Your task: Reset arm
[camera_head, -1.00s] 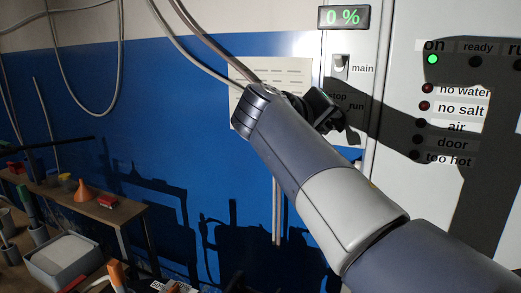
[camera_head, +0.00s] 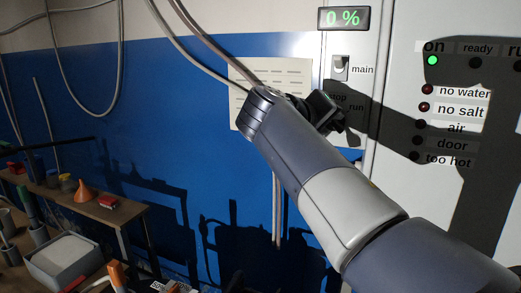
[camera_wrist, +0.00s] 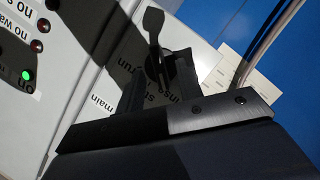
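My gripper (camera_head: 327,112) is in front of the white cabinet, near the stop/run labels. The wrist view shows its two dark fingers (camera_wrist: 157,86) spread apart. A dark lever-like shape (camera_wrist: 154,28) shows beyond and between the fingers; I cannot tell whether they touch it. My gripper and its shadow partly hide the stop/run area in the head view. My arm (camera_head: 345,200) reaches up and left from the lower right.
A white cabinet (camera_head: 395,70) has a 0 % display (camera_head: 344,18), a main switch (camera_head: 341,67) and a lit green "on" lamp (camera_head: 432,60). A paper sheet (camera_head: 290,72) hangs on the blue wall. A table (camera_head: 125,212) with small objects and a grey tray (camera_head: 65,258) stand left.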

